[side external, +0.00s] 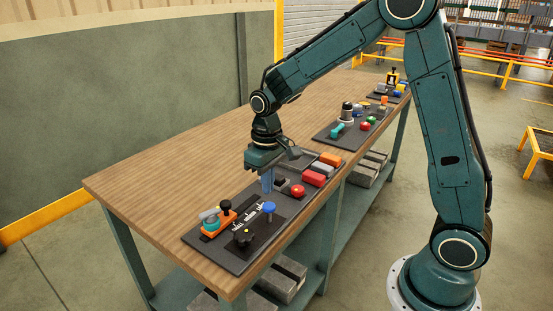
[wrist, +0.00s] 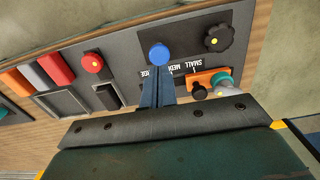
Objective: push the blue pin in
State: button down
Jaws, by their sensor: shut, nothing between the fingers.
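The blue pin (side external: 269,207) stands up from the dark panel (side external: 225,262) near the front end of the table, with its round blue head visible. In the wrist view the blue pin (wrist: 160,54) is just beyond my fingertips, near the top middle. My gripper (side external: 267,190) is shut and empty, pointing down above the panel, a little behind the pin in the side view. Its blue-grey fingers (wrist: 157,82) are together in the wrist view. Whether they touch the pin I cannot tell.
Beside the pin are a black star knob (side external: 244,237), an orange block with a teal part (side external: 211,220) and a red button (side external: 298,190). Red and orange blocks (side external: 314,179) lie farther along. Bare wooden tabletop (side external: 150,185) is clear at the left.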

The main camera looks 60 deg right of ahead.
aim_at(269, 206)
jog(key=shift+f, duration=2.05)
jog(key=shift+s+f, duration=0.1)
jog(key=shift+f, duration=1.45)
notch_tip(269, 206, up, 15)
jog(key=shift+f, duration=0.1)
